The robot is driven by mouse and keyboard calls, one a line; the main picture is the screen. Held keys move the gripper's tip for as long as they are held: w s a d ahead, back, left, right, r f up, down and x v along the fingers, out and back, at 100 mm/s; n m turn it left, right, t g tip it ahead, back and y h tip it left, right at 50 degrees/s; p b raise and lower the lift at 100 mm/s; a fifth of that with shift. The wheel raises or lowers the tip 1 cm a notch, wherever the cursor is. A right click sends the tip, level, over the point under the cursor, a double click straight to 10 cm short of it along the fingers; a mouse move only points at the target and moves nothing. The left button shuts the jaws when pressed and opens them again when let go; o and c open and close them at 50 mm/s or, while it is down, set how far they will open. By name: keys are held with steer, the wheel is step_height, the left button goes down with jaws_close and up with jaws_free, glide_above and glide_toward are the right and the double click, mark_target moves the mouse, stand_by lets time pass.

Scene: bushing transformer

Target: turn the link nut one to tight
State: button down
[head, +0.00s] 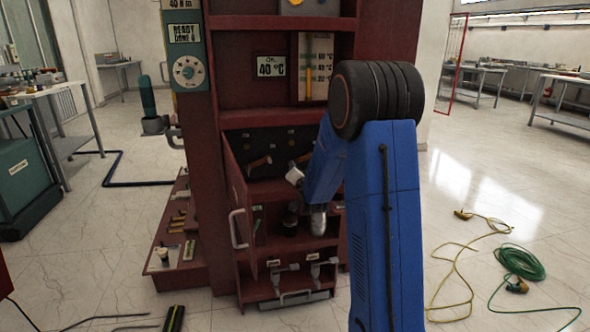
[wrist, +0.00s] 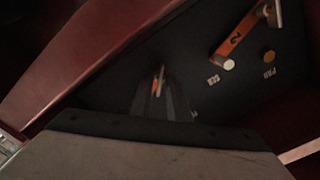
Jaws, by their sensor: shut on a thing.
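In the wrist view my gripper (wrist: 160,82) is shut at the dark link panel (wrist: 115,75). A small orange and pale piece shows between its fingertips, at the place of link nut one. The fingers hide most of it, so I cannot tell how tight the nut sits. To its right is an orange link marked 2 (wrist: 238,38) with a pale round nut (wrist: 228,65) at its lower end. In the head view the panel (head: 240,141) sits in the red cabinet, with an orange link (head: 259,162) left of my gripper.
In the wrist view a brass stud (wrist: 268,57) lies right of link 2, and a red cabinet wall (wrist: 85,50) slopes close on the left. In the head view a red compartment with metal fittings (head: 285,273) is below the panel. Cables (head: 519,264) lie on the floor at right.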

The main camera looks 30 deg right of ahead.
steer(key=m, duration=0.4)
steer(key=shift+m, duration=0.3)
steer(key=shift+f+m, duration=0.1)
steer(key=shift+m, duration=2.2)
steer(key=c, duration=2)
jaws_free()
steer(key=shift+s, duration=0.1)
